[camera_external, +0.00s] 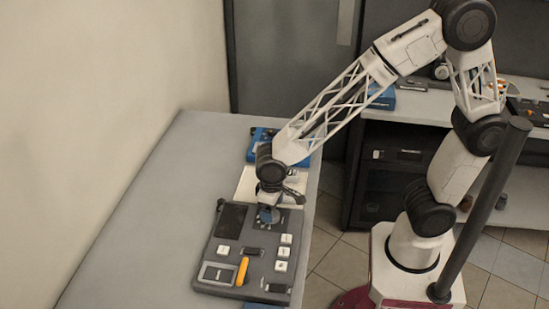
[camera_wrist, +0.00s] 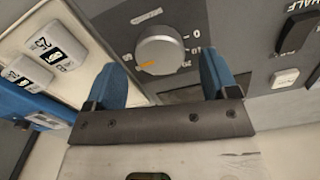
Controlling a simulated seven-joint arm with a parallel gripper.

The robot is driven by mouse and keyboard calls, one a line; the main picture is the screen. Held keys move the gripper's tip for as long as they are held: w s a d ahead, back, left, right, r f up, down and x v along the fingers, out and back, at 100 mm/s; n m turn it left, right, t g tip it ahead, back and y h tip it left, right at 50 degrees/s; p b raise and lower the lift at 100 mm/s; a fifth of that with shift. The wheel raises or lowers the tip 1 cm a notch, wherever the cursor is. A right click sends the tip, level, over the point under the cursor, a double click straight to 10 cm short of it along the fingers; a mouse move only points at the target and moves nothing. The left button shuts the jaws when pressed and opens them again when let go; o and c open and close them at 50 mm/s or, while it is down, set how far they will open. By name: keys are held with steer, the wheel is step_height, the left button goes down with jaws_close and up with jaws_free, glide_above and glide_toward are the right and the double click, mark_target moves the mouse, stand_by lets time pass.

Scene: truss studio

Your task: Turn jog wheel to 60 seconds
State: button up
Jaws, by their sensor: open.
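The jog wheel (camera_wrist: 160,50) is a round grey knob with an orange mark on its lower left rim, set in a dark panel with white numbers around it. It is on the grey control console (camera_external: 205,262) on the table. My gripper (camera_wrist: 169,82) is open, its two blue fingers apart in the wrist view. The wheel shows beyond and between the fingertips, and no touch is visible. In the external view my gripper (camera_external: 268,214) points down over the console's top right, and the wheel is hidden or too small to tell there.
The console carries several white buttons (camera_external: 281,266), an orange lever (camera_external: 242,271) and a dark screen (camera_external: 231,221). A pale panel and a blue device (camera_external: 262,140) lie behind it. The table's left side (camera_external: 150,215) is clear. A shelf stands behind my arm.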

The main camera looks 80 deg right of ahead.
steer(key=shift+f, duration=1.1)
steer(key=c, duration=0.9)
